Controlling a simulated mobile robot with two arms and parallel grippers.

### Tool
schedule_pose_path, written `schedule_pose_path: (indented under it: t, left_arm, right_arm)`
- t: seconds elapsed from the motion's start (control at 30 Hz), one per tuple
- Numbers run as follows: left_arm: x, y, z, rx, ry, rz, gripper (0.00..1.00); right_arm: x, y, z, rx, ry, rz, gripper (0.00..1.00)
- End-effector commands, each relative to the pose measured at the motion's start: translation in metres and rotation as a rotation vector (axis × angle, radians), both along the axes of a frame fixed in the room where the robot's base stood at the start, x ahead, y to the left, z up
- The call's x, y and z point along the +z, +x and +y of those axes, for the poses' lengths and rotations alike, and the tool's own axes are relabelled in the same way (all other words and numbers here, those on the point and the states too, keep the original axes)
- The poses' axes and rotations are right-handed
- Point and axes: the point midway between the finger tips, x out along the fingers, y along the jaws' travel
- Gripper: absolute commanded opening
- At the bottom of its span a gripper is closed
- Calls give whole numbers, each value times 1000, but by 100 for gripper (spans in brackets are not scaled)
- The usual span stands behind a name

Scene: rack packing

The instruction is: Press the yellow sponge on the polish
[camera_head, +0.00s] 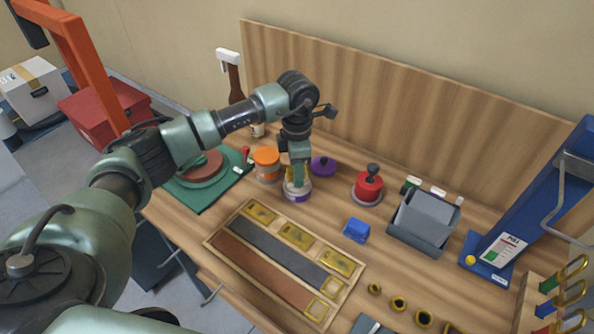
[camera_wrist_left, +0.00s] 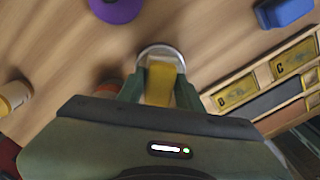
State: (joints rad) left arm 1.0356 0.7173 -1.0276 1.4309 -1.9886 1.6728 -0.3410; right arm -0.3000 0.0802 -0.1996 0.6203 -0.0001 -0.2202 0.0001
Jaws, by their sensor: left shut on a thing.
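The sponge's far end overlaps the pale rim of the polish tin (camera_wrist_left: 163,50) in that view. The sponge seems to be in or just above the tin's mouth; I cannot tell how firmly it touches. A purple lid (camera_head: 323,166) lies behind the tin. My right gripper is not in view.
An orange-lidded jar (camera_head: 266,164) stands close on the left. A wooden tray (camera_head: 212,243) with brass plates and strips lies in front. A blue block (camera_head: 356,230), a red knobbed item (camera_head: 369,186) and a grey bin (camera_head: 421,220) are to the right.

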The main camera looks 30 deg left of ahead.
Motion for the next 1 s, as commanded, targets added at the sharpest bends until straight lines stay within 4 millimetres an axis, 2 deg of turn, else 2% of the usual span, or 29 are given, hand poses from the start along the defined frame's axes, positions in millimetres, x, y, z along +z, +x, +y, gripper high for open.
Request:
schedule_pose_path:
  t: [0.33, 1.0]
  left_arm:
    - [3, -1, 0, -1, 1, 4, 3]
    - [58, 0, 0, 0, 0, 1, 3]
  right_arm:
    - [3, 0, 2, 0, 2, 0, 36]
    - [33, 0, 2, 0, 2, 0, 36]
